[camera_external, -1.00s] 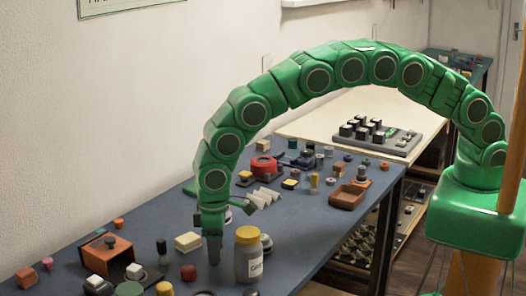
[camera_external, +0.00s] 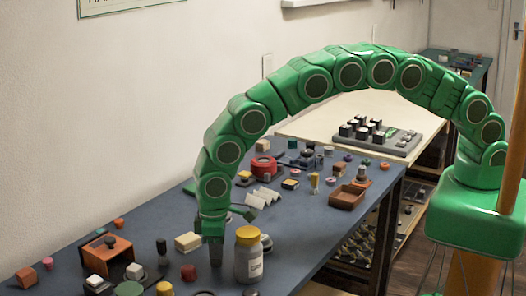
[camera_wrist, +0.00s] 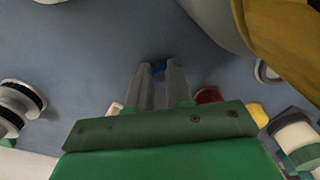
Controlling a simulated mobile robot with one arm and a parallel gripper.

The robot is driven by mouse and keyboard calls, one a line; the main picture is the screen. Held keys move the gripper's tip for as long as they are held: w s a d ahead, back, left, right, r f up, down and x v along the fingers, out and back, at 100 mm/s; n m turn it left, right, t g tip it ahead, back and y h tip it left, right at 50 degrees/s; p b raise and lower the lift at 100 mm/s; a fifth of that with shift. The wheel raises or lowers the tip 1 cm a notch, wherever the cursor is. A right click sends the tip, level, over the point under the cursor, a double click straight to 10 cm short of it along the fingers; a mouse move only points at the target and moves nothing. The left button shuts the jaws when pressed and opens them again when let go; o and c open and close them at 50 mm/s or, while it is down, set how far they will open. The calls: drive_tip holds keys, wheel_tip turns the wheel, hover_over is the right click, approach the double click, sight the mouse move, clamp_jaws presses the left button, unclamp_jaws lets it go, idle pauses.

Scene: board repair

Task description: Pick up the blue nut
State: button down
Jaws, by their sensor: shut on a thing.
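My gripper (camera_external: 216,261) points straight down, low over the blue-grey table, just left of a yellow-lidded jar. In the wrist view my gripper (camera_wrist: 159,72) has its two grey fingers close together. A small blue piece, the blue nut (camera_wrist: 158,69), shows between the fingertips, and the gripper is shut on it. Most of the nut is hidden by the fingers. I cannot make it out in the external view.
The yellow-lidded jar (camera_external: 248,258) stands close on the right of my gripper. A cream block (camera_external: 188,242) is at the left, with a dark red piece (camera_external: 188,272) nearer the camera. An orange box (camera_external: 106,257) stands further left. Several small parts crowd the far table.

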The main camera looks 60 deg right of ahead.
drive_tip(key=shift+r, duration=1.45)
drive_tip(key=shift+s+d+r, duration=0.3)
drive_tip(key=shift+r, duration=0.35)
drive_tip(key=s+d+r, duration=0.8)
drive_tip(key=s+d, duration=0.1)
drive_tip(key=shift+d+r, duration=0.25)
drive_tip(key=shift+r, duration=0.15)
